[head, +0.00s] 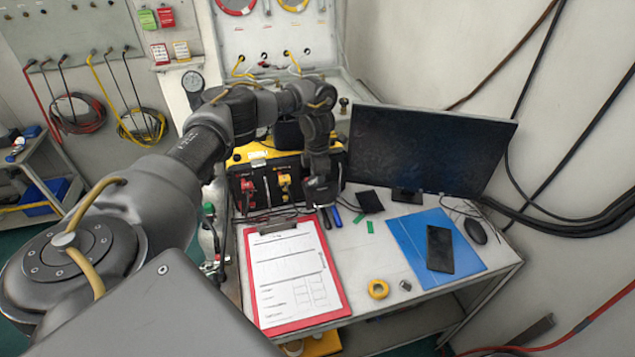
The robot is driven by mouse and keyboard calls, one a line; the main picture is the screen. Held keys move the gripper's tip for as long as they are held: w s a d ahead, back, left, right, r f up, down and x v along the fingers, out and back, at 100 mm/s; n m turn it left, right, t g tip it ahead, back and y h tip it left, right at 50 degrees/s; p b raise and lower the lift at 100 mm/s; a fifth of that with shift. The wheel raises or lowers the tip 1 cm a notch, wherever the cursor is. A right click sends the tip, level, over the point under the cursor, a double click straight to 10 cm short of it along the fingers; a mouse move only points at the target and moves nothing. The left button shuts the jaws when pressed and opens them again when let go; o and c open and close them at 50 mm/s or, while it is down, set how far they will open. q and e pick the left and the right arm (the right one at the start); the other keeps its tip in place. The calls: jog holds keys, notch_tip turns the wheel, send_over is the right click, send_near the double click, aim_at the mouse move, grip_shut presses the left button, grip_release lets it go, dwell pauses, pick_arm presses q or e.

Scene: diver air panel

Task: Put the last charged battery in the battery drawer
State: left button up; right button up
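My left arm comes in from the lower left and reaches across to the front of the yellow and black air panel (262,188). My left gripper (322,190) points down at the panel's right front, just above the table. Its fingers are dark and small here, so I cannot tell whether they are open or shut, or hold anything. No battery can be made out, and no battery drawer can be told apart on the panel; my arm hides part of the panel's top and front. My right gripper is not in view.
The white table (387,322) holds a red clipboard (338,282), a blue mat (403,238) with a black phone (440,250), a monitor (425,150), a mouse (475,231) and yellow tape (378,289). Blue-handled tools (337,217) lie near my gripper. Hoses hang on the wall.

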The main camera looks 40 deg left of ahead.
pick_arm(q)
notch_tip(320, 180, up, 11)
jog(key=shift+s, duration=0.15)
jog(key=shift+f, duration=0.1)
dwell(0.5)
